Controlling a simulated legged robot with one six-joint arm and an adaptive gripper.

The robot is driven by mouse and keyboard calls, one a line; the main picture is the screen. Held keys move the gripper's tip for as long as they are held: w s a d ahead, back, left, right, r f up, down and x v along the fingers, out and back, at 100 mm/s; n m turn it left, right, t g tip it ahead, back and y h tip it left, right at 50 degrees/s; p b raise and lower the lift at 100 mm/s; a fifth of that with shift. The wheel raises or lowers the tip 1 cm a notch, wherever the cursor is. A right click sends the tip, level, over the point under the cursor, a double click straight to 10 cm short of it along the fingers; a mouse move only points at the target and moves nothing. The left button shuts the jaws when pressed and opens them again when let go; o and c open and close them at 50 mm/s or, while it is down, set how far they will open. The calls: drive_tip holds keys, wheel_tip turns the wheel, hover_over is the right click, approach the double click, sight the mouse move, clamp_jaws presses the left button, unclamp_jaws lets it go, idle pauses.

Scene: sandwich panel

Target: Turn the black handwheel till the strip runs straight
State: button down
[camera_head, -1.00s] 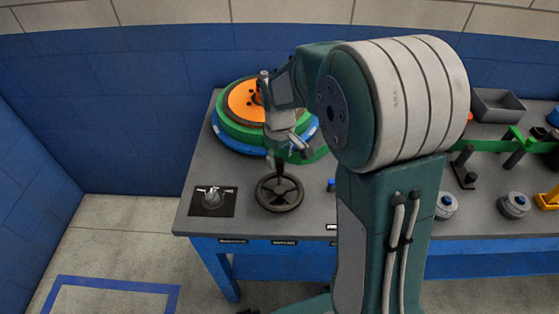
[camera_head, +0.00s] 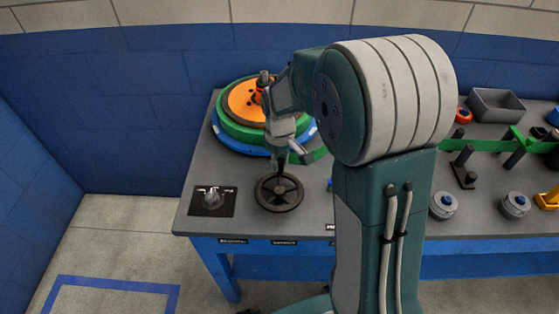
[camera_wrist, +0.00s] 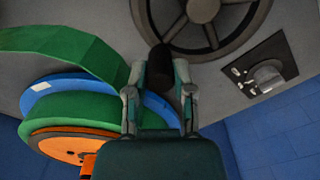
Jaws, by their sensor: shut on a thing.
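The black handwheel (camera_head: 279,193) lies flat near the front left of the grey bench, and its spokes and rim also show in the wrist view (camera_wrist: 204,12). My gripper (camera_head: 281,160) is at the wheel's far side. In the wrist view its fingers (camera_wrist: 160,80) are closed around the wheel's dark upright handle (camera_wrist: 159,62). The green strip (camera_wrist: 65,48) leaves the reel at the back left. In the head view the strip (camera_head: 478,145) shows again at the right, past black posts. My arm hides its middle stretch.
The reel (camera_head: 243,103) has an orange hub and a blue base. A dark panel with a grey knob (camera_head: 212,199) sits left of the wheel. Grey rollers (camera_head: 443,205), a grey bin (camera_head: 495,104) and a yellow part (camera_head: 548,199) stand on the right.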

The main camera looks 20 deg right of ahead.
sight(296, 180)
drive_tip(key=shift+s+d, duration=0.1)
drive_tip(key=d+m, duration=0.1)
drive_tip(key=m, duration=0.1)
drive_tip(key=s+d+m, duration=0.1)
drive_tip(key=m, duration=0.2)
drive_tip(key=shift+s, duration=0.2)
drive_tip(key=shift+s+d+f+m, duration=0.1)
drive_tip(key=shift+s+d+m, duration=0.2)
drive_tip(key=shift+m, duration=0.65)
drive_tip(key=shift+s+d+r+m, duration=0.15)
drive_tip(key=shift+s+m, duration=0.3)
drive_tip(key=shift+m, duration=0.45)
drive_tip(key=shift+s+d+f+m, duration=0.15)
drive_tip(key=shift+s+d+m, duration=0.15)
drive_tip(key=shift+m, duration=0.65)
drive_tip(key=shift+s, duration=0.1)
drive_tip(key=shift+c, duration=2.3)
unclamp_jaws()
drive_tip(key=shift+a, duration=0.1)
wheel_tip(296, 180, up, 12)
